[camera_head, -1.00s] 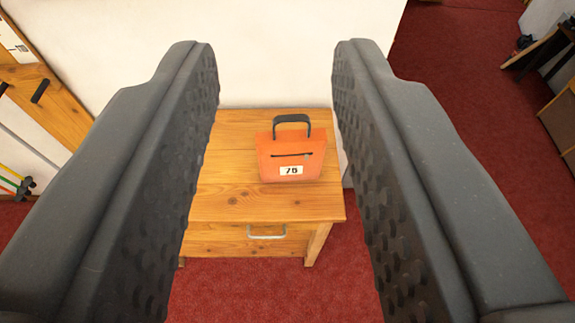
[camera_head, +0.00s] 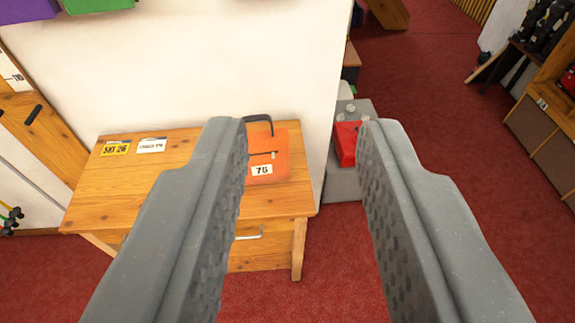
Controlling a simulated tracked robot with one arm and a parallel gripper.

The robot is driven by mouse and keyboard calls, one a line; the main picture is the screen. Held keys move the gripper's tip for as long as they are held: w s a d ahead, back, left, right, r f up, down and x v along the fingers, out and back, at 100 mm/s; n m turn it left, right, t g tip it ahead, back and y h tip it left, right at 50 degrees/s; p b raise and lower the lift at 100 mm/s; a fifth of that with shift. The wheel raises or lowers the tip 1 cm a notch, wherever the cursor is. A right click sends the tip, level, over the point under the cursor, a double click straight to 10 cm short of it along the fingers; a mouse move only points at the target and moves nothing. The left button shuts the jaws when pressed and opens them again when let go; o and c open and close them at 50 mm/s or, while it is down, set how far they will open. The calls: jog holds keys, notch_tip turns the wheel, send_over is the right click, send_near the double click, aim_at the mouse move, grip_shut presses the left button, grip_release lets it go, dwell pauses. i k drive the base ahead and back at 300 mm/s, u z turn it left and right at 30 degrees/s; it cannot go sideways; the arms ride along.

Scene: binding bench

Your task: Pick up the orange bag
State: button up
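The orange bag (camera_head: 272,160) stands upright on a wooden table (camera_head: 120,186) against the white wall. It has a dark handle on top, a dark slit across its front and a white label that appears to read 75. My gripper (camera_head: 300,130) is open and empty, with a finger at each side of the picture's middle. The bag shows between the fingers, close beside the left one, which hides its left edge. The gripper appears to be above and in front of the bag, not touching it.
A yellow card (camera_head: 116,148) and a white card (camera_head: 152,145) lie at the table's back left. A drawer with a metal handle (camera_head: 248,237) is below the top. Right of the wall are a grey unit (camera_head: 343,185) and a red object (camera_head: 346,142). Red carpet (camera_head: 430,100) is open at right.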

aim_at(268, 150)
jog(key=z, duration=0.25)
jog(key=i, duration=0.85)
jog(key=u, duration=1)
